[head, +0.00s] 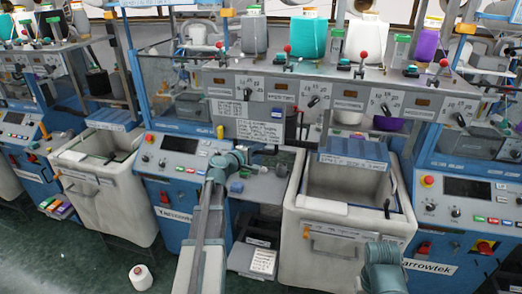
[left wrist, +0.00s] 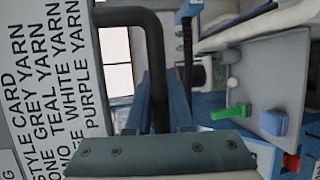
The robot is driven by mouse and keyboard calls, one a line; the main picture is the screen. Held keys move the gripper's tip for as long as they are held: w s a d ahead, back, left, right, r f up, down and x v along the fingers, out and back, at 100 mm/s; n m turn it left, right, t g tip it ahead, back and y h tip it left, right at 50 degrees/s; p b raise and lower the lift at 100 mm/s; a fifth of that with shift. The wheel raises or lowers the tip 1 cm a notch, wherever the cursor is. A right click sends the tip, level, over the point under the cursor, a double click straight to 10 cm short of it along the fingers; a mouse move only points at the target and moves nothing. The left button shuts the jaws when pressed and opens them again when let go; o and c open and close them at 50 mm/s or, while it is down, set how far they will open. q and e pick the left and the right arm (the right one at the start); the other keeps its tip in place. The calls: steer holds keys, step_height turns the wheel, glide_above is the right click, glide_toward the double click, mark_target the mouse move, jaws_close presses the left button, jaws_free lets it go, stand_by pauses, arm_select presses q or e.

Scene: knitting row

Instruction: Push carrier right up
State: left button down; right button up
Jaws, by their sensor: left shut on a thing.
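My left gripper (head: 246,156) is in front of the middle machine's panel, just below the white style card (head: 260,132). In the left wrist view its two blue fingers (left wrist: 165,115) are shut on a black bent handle (left wrist: 152,50). I take this handle to be the carrier's. Its far end and what it joins are hidden. The style card also shows large at the left of the left wrist view (left wrist: 50,90). At the bottom right of the head view is a link of my right arm; its gripper is not in view.
A grey shelf (head: 280,185) with small blue and green pieces lies below the gripper. A large open white bin (head: 345,215) stands to its right. Yarn cones, including a teal one (head: 307,38), stand on top. A white cone (head: 140,277) is on the green floor.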

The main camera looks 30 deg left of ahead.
mark_target(256, 139)
arm_select(q)
step_height(256, 139, up, 5)
steer(key=p, duration=0.3)
steer(key=shift+a+f, duration=0.1)
steer(key=shift+f, duration=0.05)
steer(key=shift+w+a, duration=0.1)
steer(key=shift+w, duration=0.05)
arm_select(e)
step_height(256, 139, up, 5)
steer(key=shift+w+f, duration=0.1)
steer(key=shift+f, duration=0.05)
arm_select(q)
steer(key=c, duration=0.8)
jaws_free()
steer(key=shift+c, duration=0.2)
steer(key=p+v, duration=0.2)
steer(key=v, duration=1.2)
steer(key=shift+p, duration=0.35)
arm_select(e)
step_height(256, 139, up, 2)
steer(key=shift+r, duration=0.25)
